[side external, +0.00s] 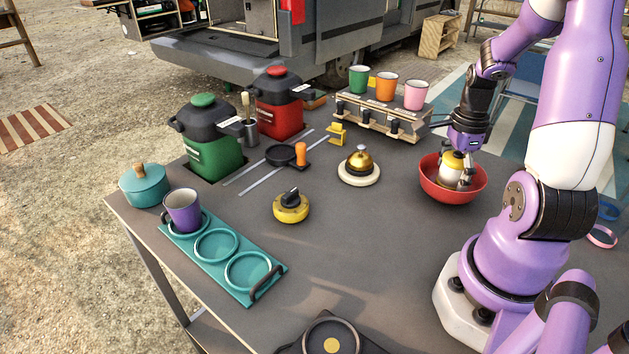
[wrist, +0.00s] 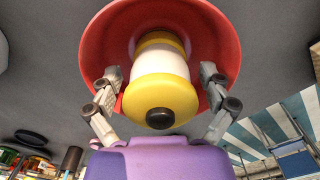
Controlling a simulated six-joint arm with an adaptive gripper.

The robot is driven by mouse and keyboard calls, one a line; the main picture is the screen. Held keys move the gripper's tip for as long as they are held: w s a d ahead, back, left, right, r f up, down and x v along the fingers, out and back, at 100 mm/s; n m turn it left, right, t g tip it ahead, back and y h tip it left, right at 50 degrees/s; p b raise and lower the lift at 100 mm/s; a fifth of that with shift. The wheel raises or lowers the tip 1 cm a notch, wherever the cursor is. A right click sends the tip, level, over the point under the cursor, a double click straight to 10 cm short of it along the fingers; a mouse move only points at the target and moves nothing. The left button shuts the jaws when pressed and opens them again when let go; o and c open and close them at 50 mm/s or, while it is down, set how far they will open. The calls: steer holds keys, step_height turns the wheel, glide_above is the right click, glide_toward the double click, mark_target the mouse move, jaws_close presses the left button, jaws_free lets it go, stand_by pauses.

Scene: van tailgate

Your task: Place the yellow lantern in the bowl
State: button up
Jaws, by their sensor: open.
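The yellow lantern (side external: 451,168), with a white middle band, stands inside the red bowl (side external: 433,186) at the right of the table. In the wrist view the lantern (wrist: 160,85) shows its yellow top with a black knob, and the red bowl (wrist: 222,30) surrounds it. My gripper (side external: 457,172) is over the bowl with its fingers down around the lantern. In the wrist view my gripper (wrist: 160,88) is open, with one finger on each side of the lantern. The lantern's base is partly hidden by the bowl's rim.
A rack (side external: 383,117) with three cups is behind. A teal tray (side external: 218,246) holds a purple cup (side external: 183,211).

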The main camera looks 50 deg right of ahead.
steer(key=shift+r, duration=0.1)
step_height(320, 180, up, 12)
steer(key=shift+f, duration=0.15)
steer(key=w+a+r+n+t, duration=0.1)
steer(key=w+a+n+t, duration=0.1)
steer(key=a+n, duration=0.9)
steer(key=w+a+r+n+t, duration=0.1)
steer(key=w+a+n+t, duration=0.2)
steer(key=a+n, duration=0.8)
steer(key=w+n, duration=0.1)
steer(key=n, duration=0.4)
steer(key=shift+w+r+t, duration=0.15)
steer(key=shift+r+t, duration=0.1)
steer(key=shift+t, duration=0.05)
